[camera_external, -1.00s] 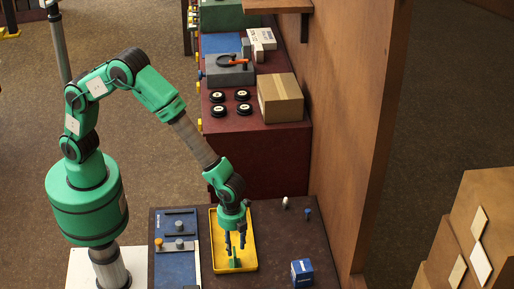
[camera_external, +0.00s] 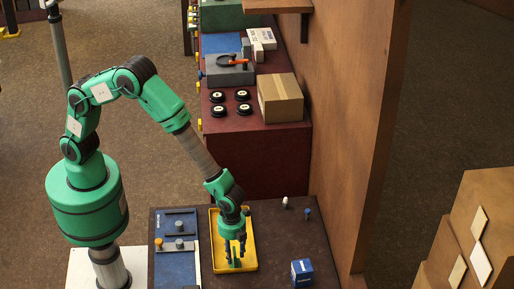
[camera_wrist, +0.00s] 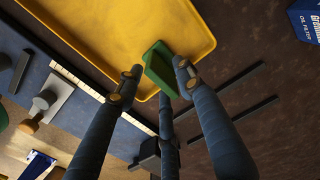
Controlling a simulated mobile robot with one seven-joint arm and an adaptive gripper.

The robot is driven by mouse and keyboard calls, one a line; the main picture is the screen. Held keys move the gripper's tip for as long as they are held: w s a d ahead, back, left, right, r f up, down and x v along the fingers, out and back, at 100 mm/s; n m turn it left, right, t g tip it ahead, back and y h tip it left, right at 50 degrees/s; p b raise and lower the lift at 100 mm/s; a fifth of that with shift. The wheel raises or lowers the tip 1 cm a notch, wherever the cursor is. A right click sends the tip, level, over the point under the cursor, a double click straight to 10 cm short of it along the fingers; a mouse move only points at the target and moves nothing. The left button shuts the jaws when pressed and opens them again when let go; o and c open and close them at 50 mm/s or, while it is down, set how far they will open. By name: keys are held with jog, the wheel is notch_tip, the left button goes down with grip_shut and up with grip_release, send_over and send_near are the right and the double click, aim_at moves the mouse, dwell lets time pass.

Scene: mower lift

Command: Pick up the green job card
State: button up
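The green job card (camera_wrist: 160,68) shows in the wrist view between my fingertips, over the edge of a yellow tray (camera_wrist: 130,28). In the external view the card (camera_external: 235,263) is a small green shape low in the yellow tray (camera_external: 250,264). My gripper (camera_external: 235,255) points down over the tray with its fingers around the card. In the wrist view my gripper (camera_wrist: 158,70) is open, with a narrow gap beside the card at the left finger. Contact at the right finger is unclear. The card's lower part is partly hidden by the fingers.
A blue board with metal parts (camera_external: 176,262) lies left of the tray. A blue box (camera_external: 302,272) stands to the right, with two small upright items (camera_external: 308,213) behind. A wooden wall (camera_external: 350,130) rises at the right.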

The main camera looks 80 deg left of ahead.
grip_shut()
jog(key=shift+r, duration=0.2)
jog(key=shift+r, duration=0.6)
notch_tip(320, 180, up, 2)
jog(key=shift+w+r, duration=0.1)
jog(key=s+a+r, duration=0.1)
jog(key=s+a, duration=0.7)
jog(key=s, duration=0.6)
jog(key=shift+p, duration=0.35)
jog(key=shift+w+a+r, duration=0.1)
